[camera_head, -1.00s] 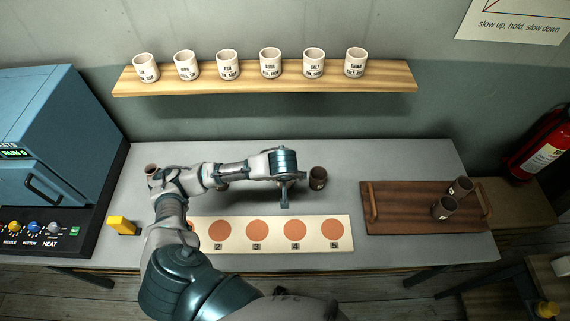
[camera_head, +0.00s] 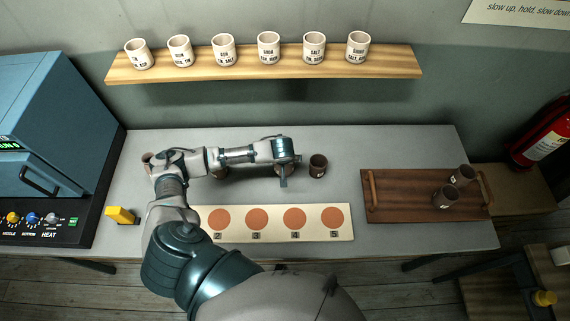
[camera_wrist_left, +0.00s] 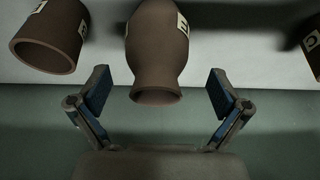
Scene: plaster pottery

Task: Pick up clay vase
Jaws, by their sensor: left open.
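A brown clay vase (camera_wrist_left: 157,48) with a rounded belly, narrow neck, flared mouth and pale label is in the middle of the left wrist view, which is upside down. My left gripper (camera_wrist_left: 159,84) is open, one finger on each side of the vase with gaps showing, not closed on it. In the head view my left gripper (camera_head: 284,176) is over the back of the table, and the arm hides most or all of the vase. A brown cup-like pot (camera_head: 318,166) stands just right of it; it also shows in the left wrist view (camera_wrist_left: 52,35). My right gripper is not in view.
Another brown piece (camera_wrist_left: 314,45) is at the wrist view's right edge. A strip with numbered orange discs (camera_head: 257,235) lies in front. A wooden tray (camera_head: 400,205) with two brown pots is right, a blue kiln (camera_head: 60,110) left. A shelf (camera_head: 265,75) holds several white cups.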

